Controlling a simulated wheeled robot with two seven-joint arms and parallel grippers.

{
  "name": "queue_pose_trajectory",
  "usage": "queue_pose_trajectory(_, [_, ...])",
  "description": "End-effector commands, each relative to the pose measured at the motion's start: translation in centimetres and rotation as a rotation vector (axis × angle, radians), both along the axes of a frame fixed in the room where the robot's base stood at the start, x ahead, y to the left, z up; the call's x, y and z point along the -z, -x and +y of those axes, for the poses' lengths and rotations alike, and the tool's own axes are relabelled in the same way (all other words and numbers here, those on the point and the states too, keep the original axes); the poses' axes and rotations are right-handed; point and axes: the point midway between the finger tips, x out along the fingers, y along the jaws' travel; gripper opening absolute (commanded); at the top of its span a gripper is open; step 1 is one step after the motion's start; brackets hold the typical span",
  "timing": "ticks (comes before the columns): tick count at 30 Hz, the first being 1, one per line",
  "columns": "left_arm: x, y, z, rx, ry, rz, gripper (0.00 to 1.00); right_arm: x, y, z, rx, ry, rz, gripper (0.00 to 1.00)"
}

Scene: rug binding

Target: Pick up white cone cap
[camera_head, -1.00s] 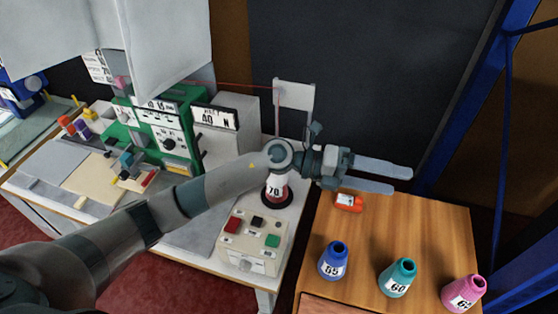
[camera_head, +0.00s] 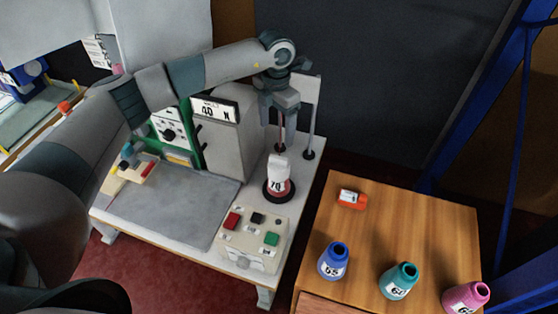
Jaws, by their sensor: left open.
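A white cap-like piece (camera_head: 279,160) tops the thread cone (camera_head: 276,186), which has a label reading 70 and a red lower part. The cone stands upright on a round black base on the machine table. My left gripper (camera_head: 280,122) is open, pointing down, above and apart from the white piece. Its fingers partly overlap the thin stand behind. I cannot see anything held between them. My right gripper is not in view.
A control box (camera_head: 254,240) with coloured buttons sits in front of the cone. A pole (camera_head: 311,130) stands close on the right.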

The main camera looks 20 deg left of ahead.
Motion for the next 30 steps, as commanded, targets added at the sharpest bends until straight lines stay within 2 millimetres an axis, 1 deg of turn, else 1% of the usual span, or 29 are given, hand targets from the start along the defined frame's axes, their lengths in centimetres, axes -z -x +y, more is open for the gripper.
queue_pose_trajectory(5, [0.3,0.0,-0.1,0.001,0.002,0.000,0.73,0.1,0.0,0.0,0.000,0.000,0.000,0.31])
queue_pose_trajectory(8, [1.1,0.0,-0.1,0.001,0.003,0.001,0.73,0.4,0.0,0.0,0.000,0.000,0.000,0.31])
queue_pose_trajectory(11, [2.4,0.1,-0.1,0.001,0.003,0.002,0.73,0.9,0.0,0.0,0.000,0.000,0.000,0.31])
queue_pose_trajectory(24, [10.2,0.1,-0.1,0.000,0.003,0.001,0.73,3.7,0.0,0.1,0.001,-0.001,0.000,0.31])
queue_pose_trajectory(27, [11.4,0.1,-0.2,0.000,0.004,0.001,0.73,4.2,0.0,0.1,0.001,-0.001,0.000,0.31])
queue_pose_trajectory(30, [12.1,0.0,-0.2,0.001,0.004,0.000,0.73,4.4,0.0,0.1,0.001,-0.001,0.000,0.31])
